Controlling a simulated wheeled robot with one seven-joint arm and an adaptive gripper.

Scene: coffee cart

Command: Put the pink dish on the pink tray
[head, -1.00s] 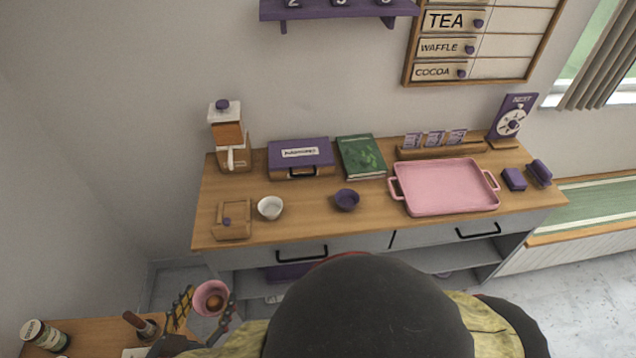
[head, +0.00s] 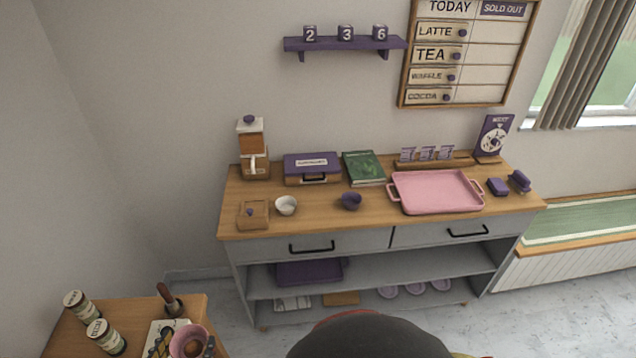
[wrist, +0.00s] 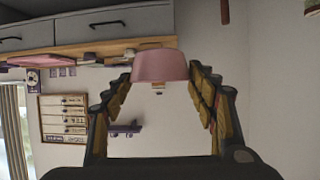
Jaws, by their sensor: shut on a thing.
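The pink dish (head: 188,335) is at the bottom left of the head view, with a brownish round patch inside it. My gripper (head: 185,346) is shut on the dish, with its fingers on either side. In the wrist view the dish (wrist: 160,66) sits between the fingers (wrist: 160,78). The pink tray (head: 437,193) lies on the right half of the wooden counter, empty, well away from the dish.
On the counter (head: 320,218) a purple bowl (head: 351,201) and white bowl (head: 286,205) stand left of the tray. Purple blocks (head: 498,187) are to its right, a card rack (head: 435,162) behind. Tins (head: 105,337) and a tamper-like tool (head: 168,298) stand on the side table near my gripper.

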